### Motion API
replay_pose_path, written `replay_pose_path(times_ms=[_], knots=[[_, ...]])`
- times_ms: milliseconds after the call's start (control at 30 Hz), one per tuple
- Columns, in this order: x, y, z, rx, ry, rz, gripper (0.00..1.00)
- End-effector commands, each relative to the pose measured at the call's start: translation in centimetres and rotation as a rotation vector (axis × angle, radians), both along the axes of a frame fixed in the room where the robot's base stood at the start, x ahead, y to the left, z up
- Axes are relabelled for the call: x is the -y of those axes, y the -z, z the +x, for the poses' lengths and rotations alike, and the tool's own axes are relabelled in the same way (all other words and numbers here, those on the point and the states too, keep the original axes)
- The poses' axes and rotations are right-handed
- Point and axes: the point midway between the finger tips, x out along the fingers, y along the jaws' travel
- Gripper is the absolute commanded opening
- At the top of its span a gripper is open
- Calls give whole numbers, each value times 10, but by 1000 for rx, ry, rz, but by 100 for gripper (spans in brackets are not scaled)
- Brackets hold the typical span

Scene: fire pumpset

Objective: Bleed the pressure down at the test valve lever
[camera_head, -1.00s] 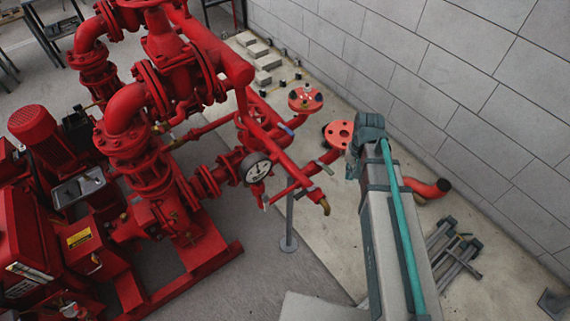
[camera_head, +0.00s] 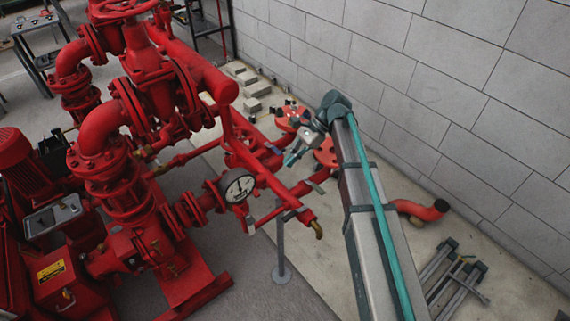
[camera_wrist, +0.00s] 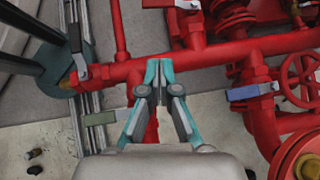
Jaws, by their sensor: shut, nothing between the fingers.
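My gripper (camera_head: 290,159) is shut and empty above the red test pipework in the head view. In the wrist view, its closed fingertips (camera_wrist: 160,72) appear over or close to a red horizontal pipe. Several valve levers show there: a grey lever (camera_wrist: 75,42) by the brass pipe end at left, a green lever (camera_wrist: 99,118) left of the fingers, and a blue lever (camera_wrist: 250,92) to their right. I cannot tell which is the test valve lever.
Red pump pipes and flanges (camera_head: 125,175) crowd the left. A red handwheel (camera_wrist: 303,80) is right of the fingers in the wrist view. A block wall (camera_head: 440,90) stands behind, and a red pipe stub (camera_head: 420,209) lies to the right.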

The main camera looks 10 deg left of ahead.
Motion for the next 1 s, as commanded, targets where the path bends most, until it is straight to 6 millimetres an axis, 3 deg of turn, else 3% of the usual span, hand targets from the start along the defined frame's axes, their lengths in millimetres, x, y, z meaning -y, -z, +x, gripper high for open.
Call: replay_pose_path(times_ms=[433,700,1000], knots=[[-45,57,-40,1,-4,-2,0],[-70,57,-60,3,-2,0,0],[-75,58,-64,4,-1,-1,0]])
